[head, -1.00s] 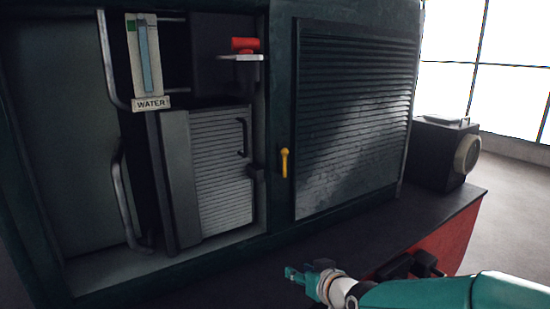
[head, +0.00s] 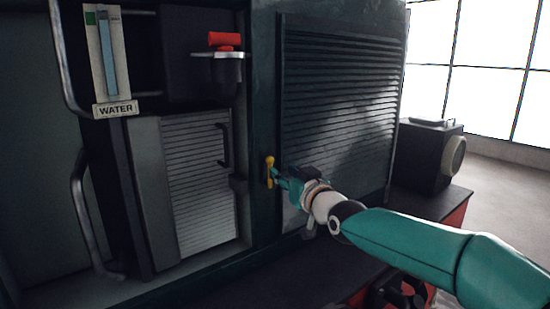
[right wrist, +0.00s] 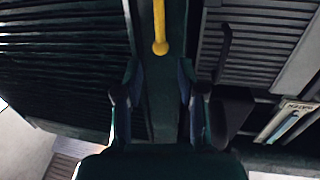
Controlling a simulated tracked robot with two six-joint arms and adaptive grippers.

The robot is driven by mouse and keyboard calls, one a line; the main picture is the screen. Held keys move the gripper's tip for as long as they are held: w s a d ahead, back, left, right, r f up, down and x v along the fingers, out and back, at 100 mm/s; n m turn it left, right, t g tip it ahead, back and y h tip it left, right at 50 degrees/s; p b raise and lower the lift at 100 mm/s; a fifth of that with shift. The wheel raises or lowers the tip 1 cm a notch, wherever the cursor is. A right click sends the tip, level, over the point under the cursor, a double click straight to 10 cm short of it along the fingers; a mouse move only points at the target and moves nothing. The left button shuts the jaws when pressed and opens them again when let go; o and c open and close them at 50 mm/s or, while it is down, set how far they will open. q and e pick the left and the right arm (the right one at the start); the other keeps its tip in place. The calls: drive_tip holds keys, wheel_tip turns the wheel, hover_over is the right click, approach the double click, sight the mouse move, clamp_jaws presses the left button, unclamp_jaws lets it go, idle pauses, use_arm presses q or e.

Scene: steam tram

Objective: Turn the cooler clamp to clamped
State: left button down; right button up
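The clamp appears to be the yellow lever (head: 269,170), upright on the dark post left of the louvred panel. It also shows in the right wrist view (right wrist: 160,28), entering from the top edge with its rounded end downward in the picture. My right gripper (head: 279,178) is just right of the lever in the head view. In the right wrist view the gripper (right wrist: 159,72) is open, its two fingers on either side of the lever's line. The lever's end lies just ahead of the gap, and I see no grip on it. My left gripper is not in view.
The louvred panel (head: 345,90) stands right of the lever. A ribbed grey door (head: 200,190) with a black handle is to the left. A red knob (head: 225,39) and a WATER gauge (head: 108,60) sit above. A dark box (head: 428,155) stands at the right.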

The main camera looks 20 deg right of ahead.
sight(272, 164)
drive_tip(key=w, duration=0.2)
drive_tip(key=w+p, duration=0.1)
drive_tip(key=w, duration=0.1)
drive_tip(key=w+a+p, duration=0.1)
drive_tip(key=w, duration=0.1)
drive_tip(key=shift+w, duration=0.4)
drive_tip(key=shift+f, duration=0.1)
clamp_jaws()
